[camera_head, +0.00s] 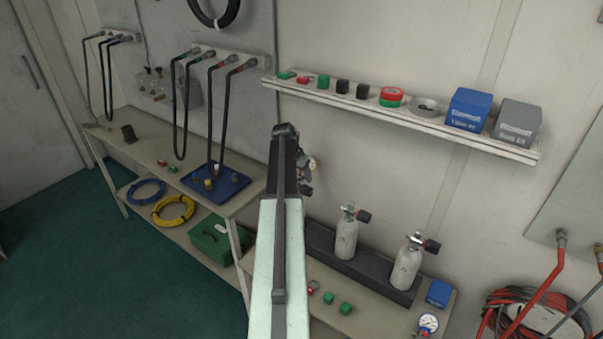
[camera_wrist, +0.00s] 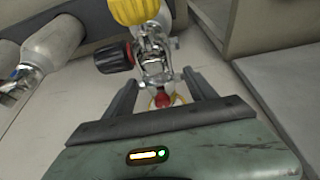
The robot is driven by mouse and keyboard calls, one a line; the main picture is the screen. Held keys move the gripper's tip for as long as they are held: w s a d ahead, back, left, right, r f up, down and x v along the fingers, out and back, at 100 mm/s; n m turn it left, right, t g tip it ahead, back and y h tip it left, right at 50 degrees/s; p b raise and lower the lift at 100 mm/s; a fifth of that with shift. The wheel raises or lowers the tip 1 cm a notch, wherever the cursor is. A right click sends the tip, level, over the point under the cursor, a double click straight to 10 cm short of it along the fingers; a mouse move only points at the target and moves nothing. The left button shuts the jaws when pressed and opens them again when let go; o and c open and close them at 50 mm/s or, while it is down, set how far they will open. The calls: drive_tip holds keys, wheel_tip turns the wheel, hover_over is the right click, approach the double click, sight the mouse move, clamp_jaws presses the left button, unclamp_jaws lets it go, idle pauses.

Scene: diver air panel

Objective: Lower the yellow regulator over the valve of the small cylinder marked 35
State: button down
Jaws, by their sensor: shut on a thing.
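In the wrist view the yellow regulator (camera_wrist: 138,10) shows a yellow cap, a bright metal body and a black knob with a red ring on its left. My gripper (camera_wrist: 163,86) is shut on it, the metal body between the fingers. In the head view my arm hides most of the gripper; part of the regulator (camera_head: 313,164) shows just right of the arm, in the air. Two small pale cylinders with metal valves and black knobs stand at lower right: a left one (camera_head: 347,240) and a right one (camera_head: 407,270). I cannot read a 35 on either.
The cylinders stand in a black rack (camera_head: 320,243) on a low bench against the wall. Green caps (camera_head: 345,308), a gauge (camera_head: 428,324) and a blue box (camera_head: 439,293) are in front. A wall shelf (camera_head: 400,112) with small items is above.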

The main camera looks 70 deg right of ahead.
drive_tip(key=shift+f, duration=0.2)
drive_tip(key=shift+c, duration=1)
unclamp_jaws()
drive_tip(key=p+v, duration=0.7)
drive_tip(key=v, duration=0.1)
drive_tip(key=shift+f, duration=0.1)
